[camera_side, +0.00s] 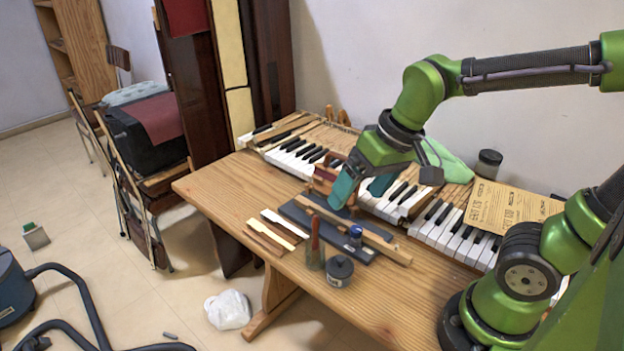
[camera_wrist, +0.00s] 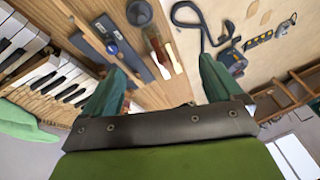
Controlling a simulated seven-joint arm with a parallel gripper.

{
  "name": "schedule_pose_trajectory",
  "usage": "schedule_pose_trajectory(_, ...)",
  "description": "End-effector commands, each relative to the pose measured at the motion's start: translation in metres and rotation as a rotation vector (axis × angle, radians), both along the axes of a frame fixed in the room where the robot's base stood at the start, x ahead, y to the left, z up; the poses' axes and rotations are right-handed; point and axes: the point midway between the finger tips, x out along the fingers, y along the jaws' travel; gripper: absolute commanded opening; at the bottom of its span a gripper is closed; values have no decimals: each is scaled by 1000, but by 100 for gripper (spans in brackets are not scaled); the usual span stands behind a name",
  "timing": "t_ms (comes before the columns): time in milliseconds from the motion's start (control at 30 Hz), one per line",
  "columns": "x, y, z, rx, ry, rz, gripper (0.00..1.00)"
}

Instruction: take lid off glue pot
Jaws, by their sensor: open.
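A small round dark pot with a dark lid (camera_side: 339,269), which looks like the glue pot, stands upright near the table's front edge. The lid appears to sit on it. It also shows at the top of the wrist view as a dark round lid (camera_wrist: 139,12). My gripper (camera_side: 358,198) is open with nothing seen between its teal fingers. It is above and behind the pot, over the dark board and front of the keys, clear of the pot. In the wrist view my gripper (camera_wrist: 162,63) has its fingers spread wide.
A jar with a brush (camera_side: 315,252) stands just left of the pot. Piano keys (camera_side: 440,222) run behind. Another dark-lidded jar (camera_side: 488,163) stands at the back.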

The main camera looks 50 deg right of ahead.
Motion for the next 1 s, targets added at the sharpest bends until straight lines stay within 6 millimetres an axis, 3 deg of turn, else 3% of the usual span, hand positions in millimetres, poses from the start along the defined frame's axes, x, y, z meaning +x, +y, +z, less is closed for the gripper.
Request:
schedule_pose_trajectory(233, 25, 8, -19, -134, 281, 92, 93)
schedule_pose_trajectory(367, 26, 4, -12, -169, 332, 86, 93)
schedule_pose_trajectory(467, 23, 3, -21, -171, 350, 84, 93)
schedule_pose_trajectory(800, 21, 3, -92, -170, 353, 84, 93)
schedule_pose_trajectory(1000, 22, 3, -122, -169, 348, 83, 93)
